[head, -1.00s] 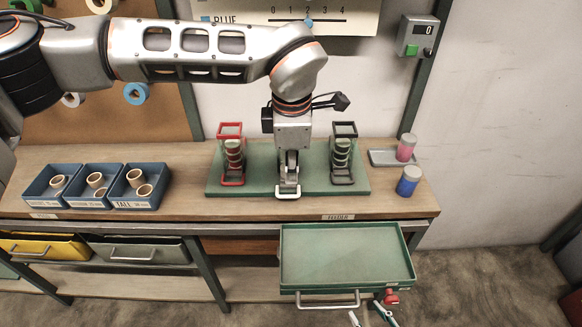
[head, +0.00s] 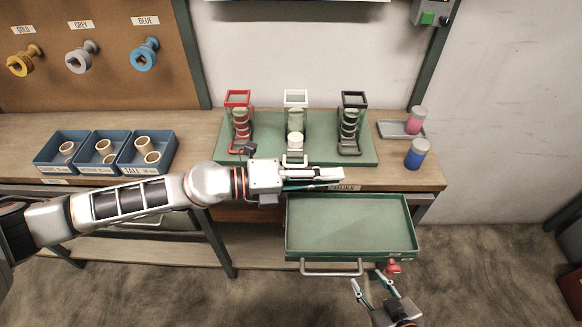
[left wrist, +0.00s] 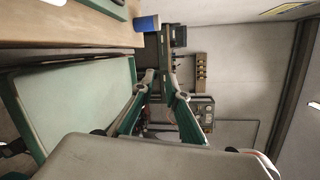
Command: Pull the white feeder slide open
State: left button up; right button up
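The white feeder (head: 295,112) stands in the middle of the green board, between the red feeder (head: 239,120) and the black feeder (head: 351,120). Its white slide (head: 294,161) sticks out at the front, farther than the slides beside it. A white round piece (head: 295,141) shows at the foot of the white feeder. My left gripper (head: 342,175) is in front of the slide, near the table's front edge, pointing right. Its fingers (left wrist: 160,74) look apart and empty in the left wrist view. My right gripper (head: 367,279) is open and empty at the drawer's front right.
An open green drawer (head: 350,197) juts out below the table edge. Blue bins (head: 62,151) with rings stand at left. A pink jar (head: 416,121) and a blue jar (head: 417,154) are at right. Spools (head: 81,58) hang on the back board.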

pick_arm(q)
jog(key=w+a+f+n+t+y, duration=0.2)
jog(key=a+f+n+t, duration=0.15)
jog(key=a+n, duration=0.3)
jog(key=w+a+f+n+t+y, duration=0.25)
jog(key=a+n+t, duration=0.2)
jog(key=a, duration=0.25)
jog(key=shift+n, duration=0.5)
jog(key=x, duration=0.5)
jog(key=f+x, duration=0.1)
jog(key=x, duration=0.1)
jog(key=shift+s+d+f, duration=0.1)
jog(key=shift+d, duration=0.25)
grip_shut()
jog(key=shift+s+p, duration=0.45)
jog(key=shift+s, duration=0.35)
